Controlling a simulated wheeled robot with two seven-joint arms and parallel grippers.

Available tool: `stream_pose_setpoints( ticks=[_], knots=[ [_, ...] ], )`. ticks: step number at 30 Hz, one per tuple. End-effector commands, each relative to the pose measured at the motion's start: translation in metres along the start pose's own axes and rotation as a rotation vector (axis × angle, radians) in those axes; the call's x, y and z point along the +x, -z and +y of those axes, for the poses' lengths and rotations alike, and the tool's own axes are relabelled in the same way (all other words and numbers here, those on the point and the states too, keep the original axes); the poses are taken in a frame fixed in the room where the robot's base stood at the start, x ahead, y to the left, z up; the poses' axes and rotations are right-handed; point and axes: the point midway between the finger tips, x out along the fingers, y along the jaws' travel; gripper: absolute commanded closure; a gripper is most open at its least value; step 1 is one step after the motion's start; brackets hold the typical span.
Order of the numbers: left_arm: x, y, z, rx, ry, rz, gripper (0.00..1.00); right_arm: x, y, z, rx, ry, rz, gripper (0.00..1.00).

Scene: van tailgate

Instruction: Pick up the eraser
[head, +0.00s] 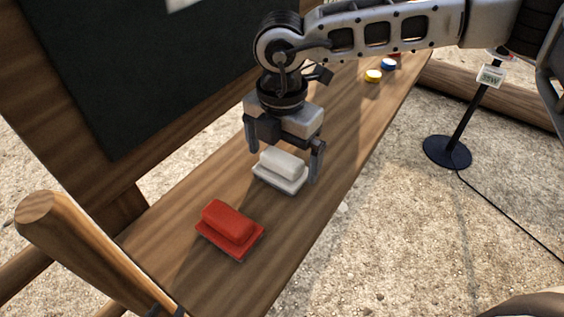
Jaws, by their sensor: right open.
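Two block-shaped erasers lie on the wooden ledge. The white eraser (284,161), with a light grey base, sits in the middle of the ledge. The red eraser (230,222) lies nearer, lower and to the left of it. My right gripper (284,167) points down over the white eraser, with its open fingers on either side of it. I cannot tell whether the fingers touch it.
A dark board (140,75) in a wooden frame stands along the left side. Yellow (373,76) and blue (388,64) round pieces lie at the ledge's far end. A black stand (447,151) with a cable is on the gravel at right.

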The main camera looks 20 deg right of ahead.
Motion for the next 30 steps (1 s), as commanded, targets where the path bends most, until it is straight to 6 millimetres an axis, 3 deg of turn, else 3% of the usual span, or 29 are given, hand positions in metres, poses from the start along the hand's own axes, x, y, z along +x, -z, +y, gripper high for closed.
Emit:
stream_pose_setpoints(
  ticks=[6,12,13,17,30],
  knots=[
    [0.000,0.001,-0.002,-0.001,0.005,-0.004,0.64,0.020,0.000,0.000,0.000,-0.002,0.000,0.00],
    [0.002,0.000,-0.003,0.001,0.007,-0.004,0.64,0.022,0.000,0.000,0.000,-0.002,-0.001,0.00],
    [0.002,0.000,-0.003,0.001,0.007,-0.004,0.64,0.022,0.000,0.000,0.000,-0.002,-0.001,0.03],
    [0.002,0.001,-0.003,0.001,0.007,-0.003,0.64,0.021,0.000,0.000,0.000,-0.002,-0.001,0.39],
    [0.001,0.003,-0.003,0.001,0.007,0.002,0.64,0.016,0.000,0.001,0.001,-0.003,0.000,0.41]
  ],
)
